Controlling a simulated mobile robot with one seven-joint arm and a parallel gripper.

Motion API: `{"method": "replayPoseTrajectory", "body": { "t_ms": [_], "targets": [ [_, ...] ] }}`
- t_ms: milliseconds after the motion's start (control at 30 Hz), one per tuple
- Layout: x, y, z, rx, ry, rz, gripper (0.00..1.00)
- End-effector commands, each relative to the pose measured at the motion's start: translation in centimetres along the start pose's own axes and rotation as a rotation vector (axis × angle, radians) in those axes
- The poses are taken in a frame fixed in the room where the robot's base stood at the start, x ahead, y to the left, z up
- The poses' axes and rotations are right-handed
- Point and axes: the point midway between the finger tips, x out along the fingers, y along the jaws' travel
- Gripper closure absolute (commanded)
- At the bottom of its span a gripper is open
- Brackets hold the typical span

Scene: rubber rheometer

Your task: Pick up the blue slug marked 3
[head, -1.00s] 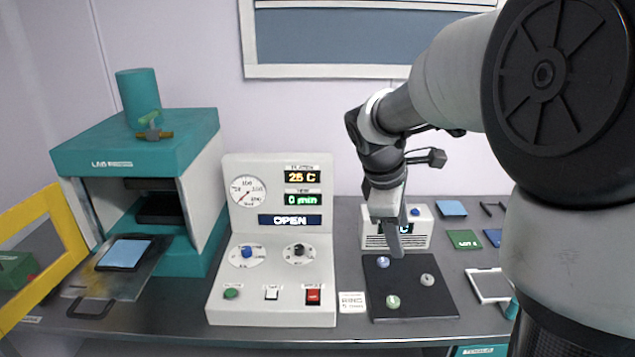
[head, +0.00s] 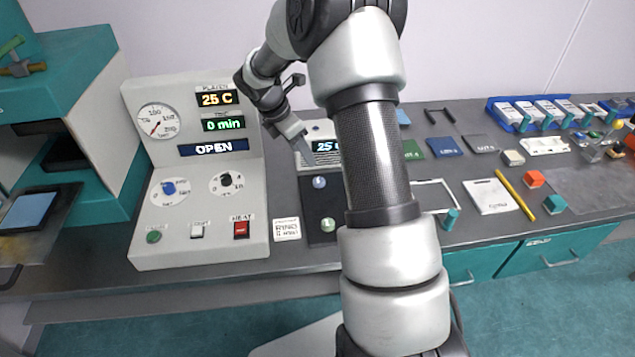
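The blue slug (head: 319,182) is a small round piece near the back of the black mat (head: 320,206). Its marking is too small to read. My gripper (head: 307,158) points down just behind and above the blue slug in the picture, with a visible gap between them. Its fingers show edge-on, so I cannot tell whether they are open or shut. A green slug (head: 327,225) sits further forward on the same mat. My arm covers the right part of the mat, and no grey slug shows there.
The press control panel (head: 205,255) stands close left of the mat, with the heated press (head: 85,110) beyond it. A small display box (head: 326,146) stands behind the mat. Coloured plates, a white card (head: 491,196) and a yellow rod (head: 515,196) lie to the right.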

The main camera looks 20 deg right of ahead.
Motion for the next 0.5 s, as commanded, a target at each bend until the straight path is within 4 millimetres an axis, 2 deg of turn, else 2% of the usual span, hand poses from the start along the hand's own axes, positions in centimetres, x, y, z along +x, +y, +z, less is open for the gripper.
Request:
{"method": "replayPoseTrajectory", "body": {
  "t_ms": [33,233,333,500],
  "targets": [
    [1.3,-0.2,0.0,0.0,0.002,-0.005,0.49],
    [5.5,-0.1,-0.1,0.001,0.002,-0.004,0.49],
    [6.9,-0.1,0.0,0.001,0.001,-0.003,0.49],
    [8.0,-0.1,0.0,0.002,0.001,0.0,0.49]
  ]
}}
